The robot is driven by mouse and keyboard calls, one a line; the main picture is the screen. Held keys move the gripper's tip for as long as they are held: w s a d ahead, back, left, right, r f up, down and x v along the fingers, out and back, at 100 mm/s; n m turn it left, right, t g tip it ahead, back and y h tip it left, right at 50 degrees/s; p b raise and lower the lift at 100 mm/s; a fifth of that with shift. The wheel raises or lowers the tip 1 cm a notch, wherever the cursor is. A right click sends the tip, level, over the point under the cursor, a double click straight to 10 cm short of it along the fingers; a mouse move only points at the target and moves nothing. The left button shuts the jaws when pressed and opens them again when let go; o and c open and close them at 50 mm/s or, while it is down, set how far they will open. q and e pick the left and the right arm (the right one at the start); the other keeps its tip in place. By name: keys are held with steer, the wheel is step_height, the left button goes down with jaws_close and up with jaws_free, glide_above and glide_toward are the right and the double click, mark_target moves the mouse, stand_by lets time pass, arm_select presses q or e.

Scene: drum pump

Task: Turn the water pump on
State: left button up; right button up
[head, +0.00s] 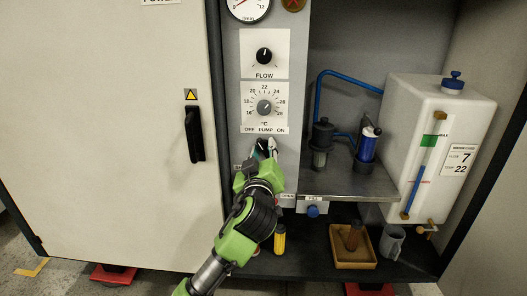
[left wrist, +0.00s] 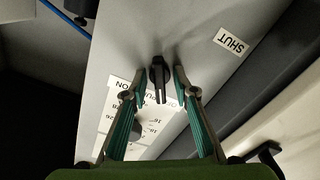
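The black pump knob (left wrist: 158,76) sits on the grey panel in the left wrist view, under the label "OFF PUMP ON" (head: 265,130) in the head view. My left gripper (head: 266,146) is at the panel just below that label and hides the knob in the head view. In the left wrist view, the left gripper's fingers (left wrist: 159,72) stand on either side of the knob. Gaps show between knob and fingers, so the gripper is open around it. My right gripper is in neither view.
Above are a temperature dial (head: 264,107), a flow knob (head: 264,55) and a pressure gauge (head: 247,8). A white tank (head: 425,130) and a blue filter (head: 367,142) are on the right. The cabinet door (head: 110,130) with a black handle (head: 194,134) is on the left.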

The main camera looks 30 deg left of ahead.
arm_select(q)
jaws_close()
